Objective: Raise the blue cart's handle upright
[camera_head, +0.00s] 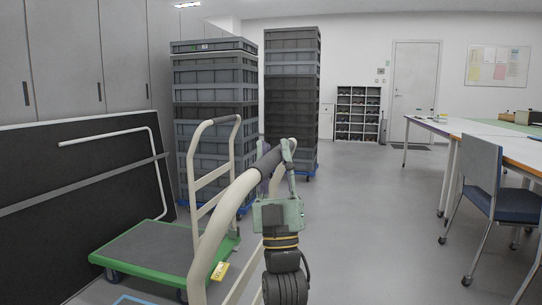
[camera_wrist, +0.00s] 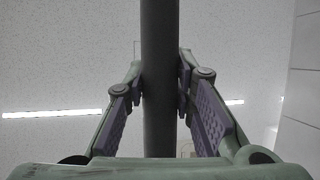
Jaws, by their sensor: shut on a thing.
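The near cart's cream tube handle (camera_head: 222,225) rises from the bottom of the head view and has a dark grip along its top bar. Only a blue edge (camera_head: 132,300) of that cart's deck shows at the bottom, so its base is mostly hidden. My gripper (camera_head: 283,158) is shut around the dark grip, near its right end. In the wrist view the dark bar (camera_wrist: 159,60) runs between the two purple-padded fingers. The handle stands raised well above the deck; I cannot tell whether it is fully upright.
A green cart (camera_head: 150,250) with its own raised cream handle (camera_head: 215,175) stands just behind on the left. A black panel (camera_head: 70,200) leans there. Stacked grey crates (camera_head: 213,110) stand behind. A blue chair (camera_head: 484,185) and tables are right. The floor between is clear.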

